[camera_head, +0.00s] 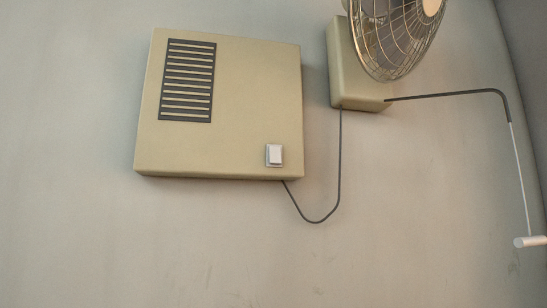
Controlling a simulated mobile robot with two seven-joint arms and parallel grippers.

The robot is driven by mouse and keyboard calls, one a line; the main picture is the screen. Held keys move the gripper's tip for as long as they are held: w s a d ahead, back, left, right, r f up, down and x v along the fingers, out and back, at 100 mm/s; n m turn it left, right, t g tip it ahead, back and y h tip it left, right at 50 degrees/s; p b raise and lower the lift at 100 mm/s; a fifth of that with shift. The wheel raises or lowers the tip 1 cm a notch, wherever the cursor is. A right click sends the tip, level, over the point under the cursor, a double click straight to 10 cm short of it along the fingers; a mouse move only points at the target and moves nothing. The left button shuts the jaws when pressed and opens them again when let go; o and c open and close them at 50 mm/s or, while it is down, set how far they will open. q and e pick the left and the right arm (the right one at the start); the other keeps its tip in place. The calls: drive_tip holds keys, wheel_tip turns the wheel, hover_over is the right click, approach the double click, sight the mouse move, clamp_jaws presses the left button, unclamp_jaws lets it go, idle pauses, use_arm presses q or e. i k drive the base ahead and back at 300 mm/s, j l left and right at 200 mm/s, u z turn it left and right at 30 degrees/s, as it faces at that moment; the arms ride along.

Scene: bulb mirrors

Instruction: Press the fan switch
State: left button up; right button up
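The fan (392,35) is at the upper right, with a round wire cage, and its top is cut off by the picture edge. It sits on a beige mount box (348,75) on the wall. A wider beige panel (240,100) is to its left, with a dark slotted vent (187,82). A dark cable (339,160) loops from the panel's bottom edge to the fan's box. Neither of my grippers shows in this view.
A dark curved rod (450,95) reaches right from the fan's box. A thin pale cord (520,180) hangs from it, with a whitish cylinder handle (530,242) at its end. The wall (150,245) below the panel is bare.

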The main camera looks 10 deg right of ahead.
sight(275, 152)
drive_tip(key=z, duration=1.2)
drive_tip(key=k+j, duration=0.1)
drive_tip(key=j, duration=1.15)
drive_tip(key=k+j, duration=0.15)
drive_tip(key=j, duration=0.45)
